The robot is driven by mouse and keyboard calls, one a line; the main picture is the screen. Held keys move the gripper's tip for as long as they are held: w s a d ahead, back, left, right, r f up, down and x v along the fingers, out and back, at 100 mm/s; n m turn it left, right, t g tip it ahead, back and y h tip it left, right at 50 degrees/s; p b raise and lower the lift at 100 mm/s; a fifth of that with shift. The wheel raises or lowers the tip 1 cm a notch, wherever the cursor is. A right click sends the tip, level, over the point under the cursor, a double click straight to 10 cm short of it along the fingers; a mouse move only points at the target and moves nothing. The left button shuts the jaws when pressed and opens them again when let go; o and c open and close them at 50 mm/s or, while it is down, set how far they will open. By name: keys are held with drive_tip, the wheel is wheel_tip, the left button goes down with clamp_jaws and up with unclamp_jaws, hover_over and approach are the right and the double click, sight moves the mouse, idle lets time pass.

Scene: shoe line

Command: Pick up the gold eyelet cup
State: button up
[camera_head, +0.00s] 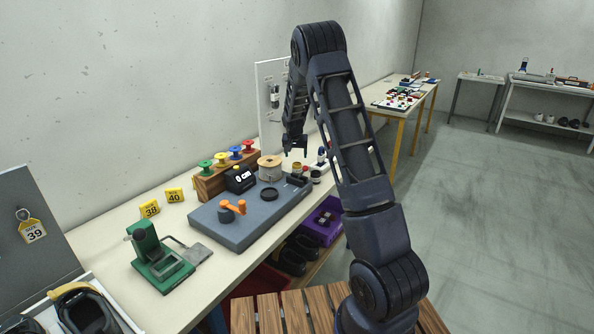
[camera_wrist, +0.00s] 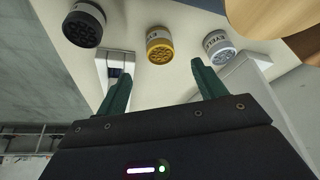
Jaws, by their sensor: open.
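The gold eyelet cup (camera_wrist: 160,46) stands on the pale bench top in the wrist view, between a black cup (camera_wrist: 83,26) on the left and a silver cup (camera_wrist: 219,47) on the right. My gripper (camera_wrist: 161,70) is open and empty. Its two green fingers are spread apart, with the gold cup lying between and beyond their tips in the picture, apart from both. In the head view my gripper (camera_head: 295,150) hangs above the bench near the small cups; a gold one (camera_head: 297,167) shows just under it, small and partly unclear.
A wooden spool (camera_head: 270,168) and a blue-grey mat (camera_head: 245,229) with an orange-handled tool (camera_head: 233,208) lie left of the cups. A white panel (camera_head: 268,90) stands behind. A green press (camera_head: 160,262) stands nearer. A white stand (camera_wrist: 113,68) is close to the left finger.

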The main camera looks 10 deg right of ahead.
sight(297, 164)
drive_tip(key=shift+x, duration=5.55)
drive_tip(key=c, duration=1.1)
drive_tip(key=shift+r, duration=0.1)
drive_tip(key=shift+c, duration=0.2)
